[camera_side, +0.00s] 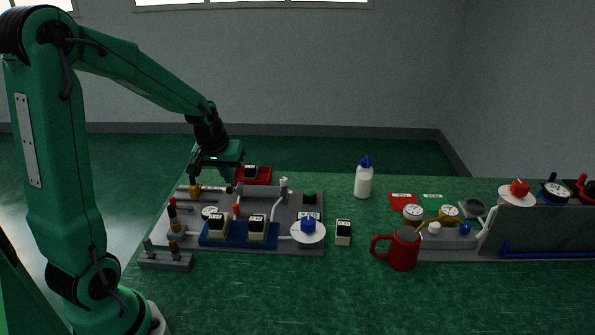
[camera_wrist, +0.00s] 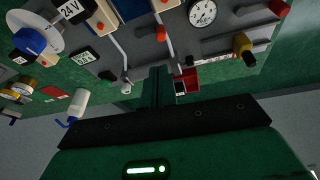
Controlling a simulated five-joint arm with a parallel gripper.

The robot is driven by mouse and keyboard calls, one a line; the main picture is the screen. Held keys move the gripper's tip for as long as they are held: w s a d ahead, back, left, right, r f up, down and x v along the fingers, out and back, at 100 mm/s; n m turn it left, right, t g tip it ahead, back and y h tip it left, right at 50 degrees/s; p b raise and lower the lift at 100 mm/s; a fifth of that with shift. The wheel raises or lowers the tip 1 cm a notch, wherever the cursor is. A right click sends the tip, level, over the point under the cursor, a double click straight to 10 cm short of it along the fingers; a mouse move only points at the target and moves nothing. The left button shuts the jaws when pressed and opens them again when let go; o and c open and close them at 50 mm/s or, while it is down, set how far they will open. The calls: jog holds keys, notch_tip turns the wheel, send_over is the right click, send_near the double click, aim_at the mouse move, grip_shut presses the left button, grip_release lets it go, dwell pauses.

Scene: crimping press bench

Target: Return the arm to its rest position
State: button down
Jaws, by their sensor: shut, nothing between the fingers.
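My arm reaches from the left over the back left of the bench in the side view. My gripper (camera_side: 228,184) points down above the back part of the grey panel (camera_side: 262,214), in front of a red bin (camera_side: 266,175). In the wrist view my gripper (camera_wrist: 157,84) shows as two dark green fingers pressed together with nothing between them. The tips are near the red bin (camera_wrist: 188,77), apart from it as far as I can tell. No rest mark or cradle for the arm shows.
The panel carries a blue block with dark-topped modules (camera_side: 236,233), a white dial disc (camera_side: 308,232), gauges and levers. A red mug (camera_side: 402,249), a white bottle (camera_side: 364,182) and a grey fixture (camera_side: 546,228) stand to the right.

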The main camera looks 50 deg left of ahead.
jog(key=s+d+r+m+t, duration=0.1)
jog(key=s+d+r+m, duration=0.2)
jog(key=s+d+r, duration=0.3)
jog(key=s+d+r+m+t+h, duration=0.1)
jog(key=s+d+r+m, duration=0.3)
jog(key=s+d, duration=0.4)
jog(key=shift+d+r+m+h, duration=0.3)
jog(key=shift+d+r, duration=0.6)
jog(key=shift+d, duration=0.75)
jog(key=shift+s, duration=0.1)
